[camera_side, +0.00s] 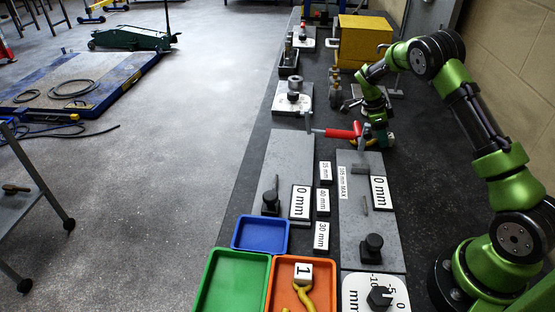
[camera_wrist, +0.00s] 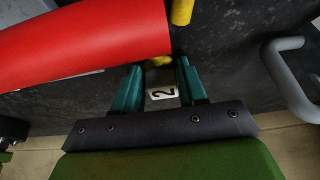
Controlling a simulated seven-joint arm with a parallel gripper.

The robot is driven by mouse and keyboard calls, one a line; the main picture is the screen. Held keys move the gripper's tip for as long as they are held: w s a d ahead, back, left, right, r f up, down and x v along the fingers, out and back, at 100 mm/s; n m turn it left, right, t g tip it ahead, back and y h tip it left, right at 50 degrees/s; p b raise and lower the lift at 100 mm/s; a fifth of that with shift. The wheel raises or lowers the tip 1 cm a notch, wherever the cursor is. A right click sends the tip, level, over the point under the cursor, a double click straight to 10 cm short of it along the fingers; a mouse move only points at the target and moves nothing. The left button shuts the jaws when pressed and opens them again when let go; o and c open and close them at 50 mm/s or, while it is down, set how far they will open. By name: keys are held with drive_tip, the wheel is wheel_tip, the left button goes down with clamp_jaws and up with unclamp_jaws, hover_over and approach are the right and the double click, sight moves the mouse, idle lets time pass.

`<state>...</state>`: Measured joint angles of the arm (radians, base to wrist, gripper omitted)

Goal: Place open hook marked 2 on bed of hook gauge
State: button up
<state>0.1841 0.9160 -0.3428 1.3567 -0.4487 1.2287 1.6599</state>
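The open hook marked 2 shows in the wrist view as a white tag (camera_wrist: 162,93) with a black 2, between the teal fingers of my gripper (camera_wrist: 161,75). The fingers look closed on the tag's sides. Yellow parts show beyond it, partly hidden by a red handle. In the side view my gripper (camera_side: 376,132) is at the far end of the right grey bed, with a bit of yellow (camera_side: 390,139) beside it. Two long grey beds, left (camera_side: 290,160) and right (camera_side: 385,230), carry 0 mm plates and black knobs; I cannot tell which is the hook gauge.
The red handle (camera_side: 341,133) lies close to my gripper, above the beds' far end. Labelled mm blocks (camera_side: 322,202) stand between the beds. An orange tray (camera_side: 283,272) holds a yellow hook tagged 1 (camera_side: 303,273). Green (camera_side: 232,285) and blue (camera_side: 261,235) trays are empty.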

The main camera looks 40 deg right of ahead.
clamp_jaws()
drive_tip(key=shift+r, duration=0.2)
